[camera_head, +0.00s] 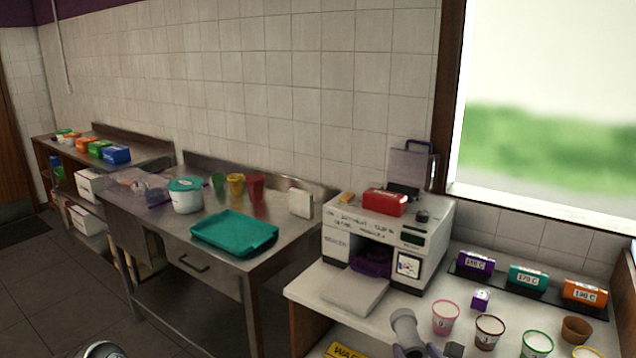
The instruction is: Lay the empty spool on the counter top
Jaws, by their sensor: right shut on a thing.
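A grey, spool-shaped piece (405,326) with a wide round end shows at the bottom of the head view, tilted in front of the white counter top (306,285). I take it for the empty spool. My right gripper (416,350) is shut on it at its lower end; the bottom edge of the picture cuts the gripper off. I cannot tell whether the spool touches the counter. My left gripper is out of view; only a rounded grey part, probably of my left arm, shows at the bottom left.
A white sealing machine (343,240) stands behind the spool, with a red box (384,202) on top. Several cups, including a pink-rimmed one (445,319), and a small purple box (480,299) stand right of the spool. Bare counter lies left of it. A steel table (290,235) holds a teal tray (235,245).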

